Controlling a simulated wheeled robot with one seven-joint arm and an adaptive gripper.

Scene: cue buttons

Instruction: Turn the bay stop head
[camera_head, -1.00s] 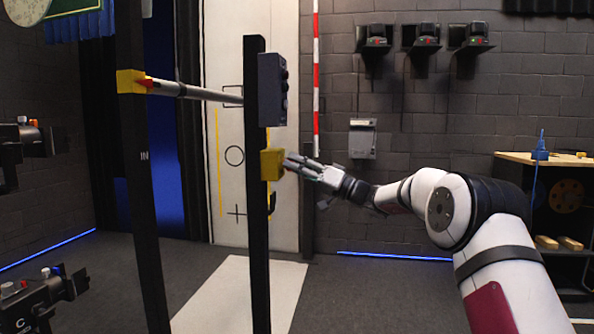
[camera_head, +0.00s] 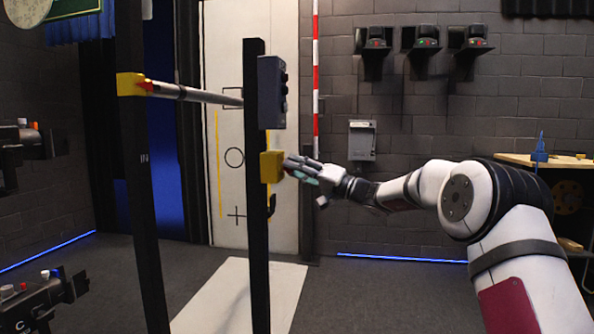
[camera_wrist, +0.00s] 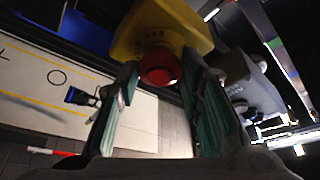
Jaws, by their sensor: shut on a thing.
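The bay stop is a yellow box (camera_head: 270,166) on the side of a black post, and it also shows at the top of the wrist view (camera_wrist: 158,26). Its round red head (camera_wrist: 160,68) sticks out of the box towards my gripper. My gripper (camera_head: 290,167) reaches in from the right and meets the box face. In the wrist view my gripper (camera_wrist: 160,76) has its teal-padded fingers on either side of the red head, shut on it. In the head view the fingers hide the head.
A dark grey button box (camera_head: 271,92) sits on the same post above the yellow box. A black hook (camera_head: 271,205) hangs just below my gripper.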

